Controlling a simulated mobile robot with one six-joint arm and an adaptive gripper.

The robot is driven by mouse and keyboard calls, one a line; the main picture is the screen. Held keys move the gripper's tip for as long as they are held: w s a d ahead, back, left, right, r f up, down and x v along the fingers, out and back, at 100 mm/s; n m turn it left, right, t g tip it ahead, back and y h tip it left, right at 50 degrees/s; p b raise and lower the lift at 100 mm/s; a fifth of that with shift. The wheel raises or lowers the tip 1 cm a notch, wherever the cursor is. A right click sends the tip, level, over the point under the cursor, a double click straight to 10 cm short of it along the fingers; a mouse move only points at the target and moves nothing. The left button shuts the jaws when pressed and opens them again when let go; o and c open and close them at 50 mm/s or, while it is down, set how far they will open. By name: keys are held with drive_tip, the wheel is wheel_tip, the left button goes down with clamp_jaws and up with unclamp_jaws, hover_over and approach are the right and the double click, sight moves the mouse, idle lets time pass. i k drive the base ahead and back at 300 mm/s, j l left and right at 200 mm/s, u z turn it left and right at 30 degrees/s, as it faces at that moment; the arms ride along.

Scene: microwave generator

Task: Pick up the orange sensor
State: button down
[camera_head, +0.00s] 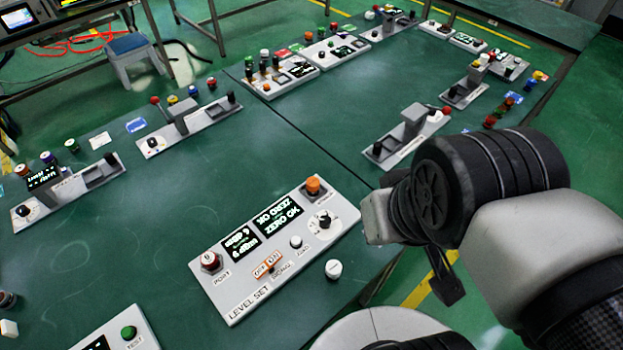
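An orange cylindrical piece (313,186), which looks like the orange sensor, stands upright at the top right corner of the near white panel (228,285). Nothing touches it from outside the panel. My gripper (446,282) is at the right, apart from the orange piece and to its lower right. Only a dark finger-like part shows below my black wrist, so its opening is hidden. Another small orange knob (266,87) sits on a far panel.
The near panel also carries a red button (210,261), a display (277,212) and a switch (267,266). A white knob (333,269) stands just beside it. Several other panels line the green table (180,215). The table left of the near panel is mostly clear.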

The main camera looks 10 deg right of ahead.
sight(313, 183)
drive_tip(key=i+l+u, duration=0.15)
drive_tip(key=l+u, duration=0.2)
drive_tip(key=l, duration=0.2)
drive_tip(key=i+l+u, duration=0.1)
drive_tip(key=l+u, duration=0.25)
drive_tip(key=l, duration=0.2)
drive_tip(key=l+u, duration=0.3)
drive_tip(key=l, duration=0.3)
